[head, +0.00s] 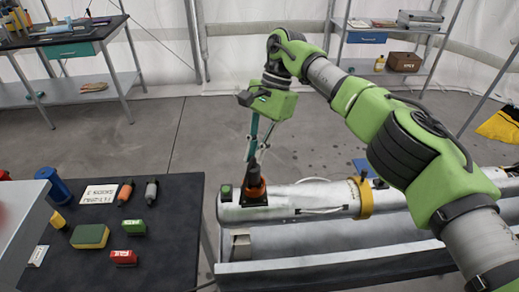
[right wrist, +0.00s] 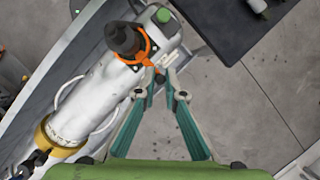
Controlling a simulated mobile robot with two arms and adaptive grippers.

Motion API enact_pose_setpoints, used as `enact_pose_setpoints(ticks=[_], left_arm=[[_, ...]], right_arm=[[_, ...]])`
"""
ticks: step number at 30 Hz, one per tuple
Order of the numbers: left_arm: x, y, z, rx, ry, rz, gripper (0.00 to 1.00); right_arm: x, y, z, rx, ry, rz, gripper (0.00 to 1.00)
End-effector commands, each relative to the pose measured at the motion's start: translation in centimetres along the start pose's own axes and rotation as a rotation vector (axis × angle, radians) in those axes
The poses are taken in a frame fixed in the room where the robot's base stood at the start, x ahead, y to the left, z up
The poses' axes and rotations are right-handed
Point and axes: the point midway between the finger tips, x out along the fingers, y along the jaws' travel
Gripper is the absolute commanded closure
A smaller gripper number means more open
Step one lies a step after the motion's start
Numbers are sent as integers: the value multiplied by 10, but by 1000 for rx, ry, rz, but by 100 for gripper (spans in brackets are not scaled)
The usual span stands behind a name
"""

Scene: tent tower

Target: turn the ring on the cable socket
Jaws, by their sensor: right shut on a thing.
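The cable socket stands on the near end of a silver cylinder (head: 283,203); a dark plug (right wrist: 122,38) sits in it. An orange ring (head: 254,189) is around the socket's base. In the right wrist view the ring (right wrist: 128,60) shows as an orange collar with a part reaching toward my fingertips. My right gripper (head: 256,160) comes down from above, and its green fingers (right wrist: 160,76) close together at the ring's edge. It is shut on the ring; the exact contact is small and partly hidden by the fingertips. My left gripper is not in view.
A green button (head: 226,190) sits beside the socket, and a yellow band (head: 361,197) circles the cylinder. A dark table (head: 170,250) at left holds a sponge (head: 90,236), small blocks and a handwritten card. Shelves stand at the back. Floor between is clear.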

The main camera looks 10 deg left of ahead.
Motion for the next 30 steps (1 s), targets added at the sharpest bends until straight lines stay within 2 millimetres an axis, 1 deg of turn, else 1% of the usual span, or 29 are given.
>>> enact_pose_setpoints(ticks=[1, 7, 22, 23, 24, 25, 30], left_arm=[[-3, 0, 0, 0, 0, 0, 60], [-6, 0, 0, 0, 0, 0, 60], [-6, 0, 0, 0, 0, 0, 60], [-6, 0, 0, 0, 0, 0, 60], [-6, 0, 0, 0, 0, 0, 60], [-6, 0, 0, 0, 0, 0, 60], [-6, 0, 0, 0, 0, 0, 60]], right_arm=[[0, -1, 2, -13, 1, 7, 100], [1, -3, 3, -56, 1, 24, 100], [2, -4, 3, -69, 1, 29, 100], [2, -4, 3, -69, 1, 29, 85], [2, -4, 3, -69, 1, 28, 75], [2, -4, 3, -69, 1, 28, 73], [2, -4, 3, -68, 1, 28, 73]])
